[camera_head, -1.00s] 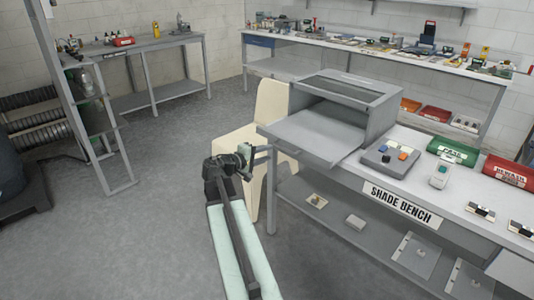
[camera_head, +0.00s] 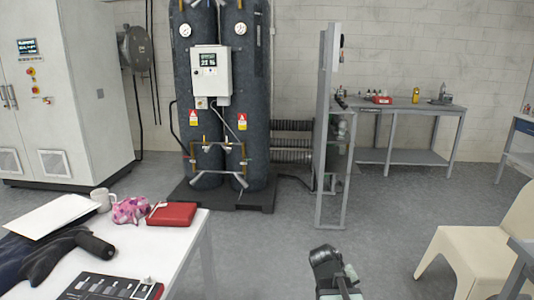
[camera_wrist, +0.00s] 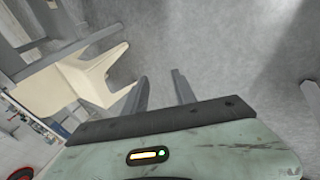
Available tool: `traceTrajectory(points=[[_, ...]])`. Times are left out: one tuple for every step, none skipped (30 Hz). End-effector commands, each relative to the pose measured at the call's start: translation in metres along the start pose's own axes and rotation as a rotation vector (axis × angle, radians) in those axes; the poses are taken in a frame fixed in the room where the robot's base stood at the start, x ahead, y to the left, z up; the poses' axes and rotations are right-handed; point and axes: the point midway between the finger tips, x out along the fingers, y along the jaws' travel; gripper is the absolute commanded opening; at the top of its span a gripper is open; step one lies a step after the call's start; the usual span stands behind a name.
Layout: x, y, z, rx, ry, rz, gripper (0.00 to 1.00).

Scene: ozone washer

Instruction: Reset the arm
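My gripper (camera_wrist: 162,92) shows in the wrist view with its two grey fingers apart and nothing between them. Bare grey floor lies beyond the fingertips. In the head view only the upper part of my arm (camera_head: 333,272) shows at the bottom edge, right of centre, over open floor. The fingers cannot be made out there. The cream chair (camera_head: 490,245) is at the right of the head view, apart from the arm. It also shows at the left of the wrist view (camera_wrist: 75,82).
A white table (camera_head: 190,238) with a red case (camera_head: 172,214), pink item, mug and papers stands at lower left. Two dark tanks (camera_head: 220,120) stand on a base behind. A metal frame (camera_head: 328,130) and a grey bench (camera_head: 410,108) stand farther back. The middle floor is clear.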

Motion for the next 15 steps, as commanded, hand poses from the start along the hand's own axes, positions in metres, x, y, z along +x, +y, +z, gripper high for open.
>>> traceTrajectory(points=[[-0.006, -0.027, 0.007, 0.004, -0.013, -0.076, 0.32], [-0.010, -0.041, 0.011, 0.009, -0.025, -0.123, 0.32], [-0.015, -0.060, 0.018, 0.017, -0.043, -0.187, 0.32], [-0.018, -0.073, 0.022, 0.024, -0.057, -0.237, 0.32], [-0.022, -0.086, 0.029, 0.035, -0.077, -0.290, 0.32], [-0.029, -0.101, 0.037, 0.049, -0.104, -0.361, 0.32], [-0.034, -0.113, 0.042, 0.058, -0.124, -0.413, 0.32], [-0.040, -0.124, 0.047, 0.064, -0.146, -0.464, 0.32], [-0.049, -0.137, 0.055, 0.073, -0.191, -0.523, 0.32], [-0.065, -0.124, 0.051, 0.077, -0.189, -0.512, 0.32], [-0.074, -0.118, 0.049, 0.076, -0.186, -0.509, 0.32], [-0.084, -0.112, 0.046, 0.076, -0.185, -0.507, 0.32], [-0.091, -0.108, 0.045, 0.076, -0.185, -0.507, 0.32], [-0.098, -0.103, 0.044, 0.076, -0.185, -0.507, 0.32], [-0.108, -0.098, 0.042, 0.076, -0.184, -0.506, 0.32]])
